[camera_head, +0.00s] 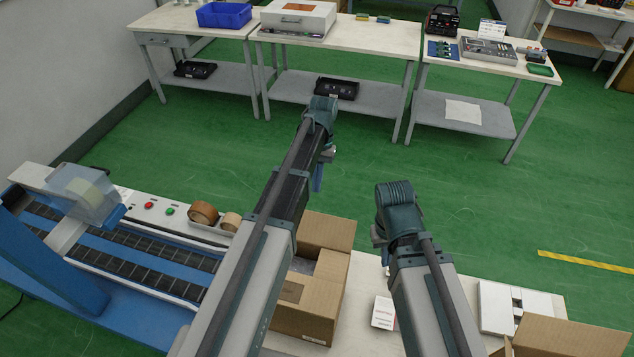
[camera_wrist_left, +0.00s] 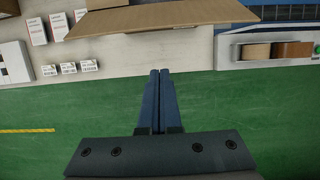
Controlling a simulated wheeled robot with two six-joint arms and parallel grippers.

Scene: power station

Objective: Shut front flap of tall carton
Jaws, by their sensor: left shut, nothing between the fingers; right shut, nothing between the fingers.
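A brown carton (camera_head: 305,322) stands on the near bench, partly hidden behind my left arm. Its flap at the far edge (camera_head: 328,232) stands open, leaning outward. The left wrist view shows this open flap (camera_wrist_left: 165,17) across the top, jutting past the bench edge. A right-hand flap (camera_head: 332,266) is also raised. My left gripper (camera_head: 318,180) is shut and empty, out over the floor beyond the carton. In its wrist view the closed fingers (camera_wrist_left: 159,73) point at the flap, with no clear contact. My right gripper (camera_head: 386,262) is shut and empty, mostly hidden by its arm, right of the carton.
Tape rolls (camera_head: 204,213) and a blue conveyor (camera_head: 140,262) lie left of the carton. Small white boxes (camera_head: 383,313) and another open carton (camera_head: 560,337) are to the right. Far benches (camera_head: 340,38) stand across clear green floor.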

